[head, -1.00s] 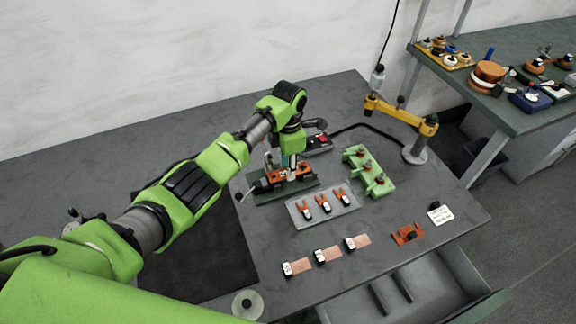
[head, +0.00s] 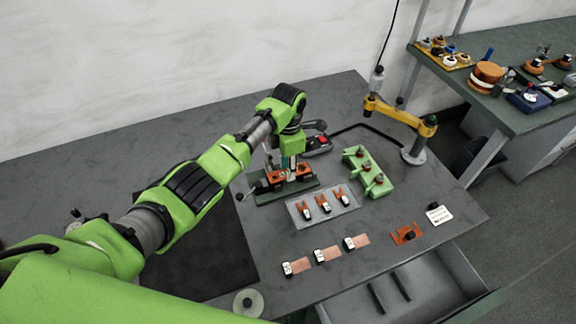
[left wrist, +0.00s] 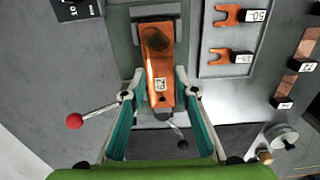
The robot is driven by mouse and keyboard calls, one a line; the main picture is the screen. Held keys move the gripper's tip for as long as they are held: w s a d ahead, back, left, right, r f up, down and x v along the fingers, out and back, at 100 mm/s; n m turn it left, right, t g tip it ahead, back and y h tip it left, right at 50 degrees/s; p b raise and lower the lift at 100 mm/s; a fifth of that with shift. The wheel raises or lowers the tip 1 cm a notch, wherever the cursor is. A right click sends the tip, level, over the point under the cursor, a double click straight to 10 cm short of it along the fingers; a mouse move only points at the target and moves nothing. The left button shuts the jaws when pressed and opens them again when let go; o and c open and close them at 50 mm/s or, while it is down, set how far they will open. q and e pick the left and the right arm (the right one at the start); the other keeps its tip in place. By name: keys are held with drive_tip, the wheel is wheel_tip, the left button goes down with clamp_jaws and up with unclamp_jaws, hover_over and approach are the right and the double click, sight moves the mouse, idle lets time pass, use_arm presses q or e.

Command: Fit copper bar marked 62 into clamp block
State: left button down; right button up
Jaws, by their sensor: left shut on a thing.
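The clamp block (head: 262,196) stands on the dark table, with a lever handle on its left side. In the left wrist view its grey-green body (left wrist: 122,40) lies around an orange copper bar (left wrist: 157,62). The bar has a white label near its lower end; the mark looks like 62 but is small. My left gripper (head: 290,166) is right over the clamp block, pointing down. In the left wrist view its teal fingers (left wrist: 159,96) are on both sides of the bar's labelled end, shut on it. Whether the bar is fully seated cannot be told. My right gripper is not in view.
A clear tray (head: 350,209) holds three orange forks beside the clamp block. Three labelled copper pieces (head: 327,254) lie in front. An open drawer (head: 445,290) juts out in front.

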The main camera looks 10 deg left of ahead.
use_arm(q)
drive_tip(key=shift+f, duration=0.55)
idle(1.2)
drive_tip(key=c, duration=1.9)
unclamp_jaws()
drive_tip(key=shift+r, duration=0.1)
drive_tip(key=shift+r+p, duration=1.45)
drive_tip(key=shift+p, duration=0.55)
drive_tip(key=o, duration=0.5)
drive_tip(key=shift+r, duration=0.1)
